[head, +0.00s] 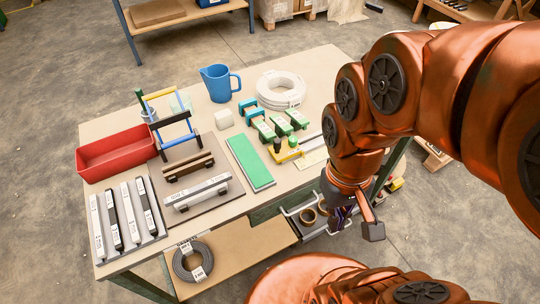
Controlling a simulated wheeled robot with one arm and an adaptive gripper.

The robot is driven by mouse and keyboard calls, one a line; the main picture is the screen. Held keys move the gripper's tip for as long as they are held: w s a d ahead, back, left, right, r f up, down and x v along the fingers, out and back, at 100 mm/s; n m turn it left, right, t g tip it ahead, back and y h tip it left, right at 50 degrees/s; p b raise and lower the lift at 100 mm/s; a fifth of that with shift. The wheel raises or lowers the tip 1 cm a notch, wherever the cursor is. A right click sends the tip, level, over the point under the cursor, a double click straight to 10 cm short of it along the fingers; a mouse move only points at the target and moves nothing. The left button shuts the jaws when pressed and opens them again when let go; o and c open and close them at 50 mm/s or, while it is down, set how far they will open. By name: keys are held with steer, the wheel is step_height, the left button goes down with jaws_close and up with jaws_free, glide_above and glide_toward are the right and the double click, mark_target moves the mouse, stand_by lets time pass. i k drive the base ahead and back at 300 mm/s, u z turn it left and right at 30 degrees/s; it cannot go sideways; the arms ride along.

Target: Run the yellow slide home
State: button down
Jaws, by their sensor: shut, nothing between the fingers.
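A yellow slide (287,156) lies near the right side of the workbench in the head view, beside a light metal strip. A black knob (292,142) and a small green block stand at it. I cannot tell how far along its travel it is. My gripper (373,231) hangs from the orange wrist beyond the bench's front right edge, beside the open drawer. It is shut and empty, well apart from the yellow slide. Part of the gripper is hard to make out against the drawer.
The bench (107,127) also bears a red bin (117,153), a blue jug (219,83), a white cable coil (280,90), a green-topped plate (250,160) and labelled bars (131,211). The open drawer (320,231) holds tape rolls. A grey coil (186,270) lies on the lower shelf.

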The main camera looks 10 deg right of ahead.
mark_target(280, 151)
steer(key=k, duration=0.85)
steer(key=u, duration=0.8)
steer(key=i, duration=0.8)
steer(key=u, duration=0.8)
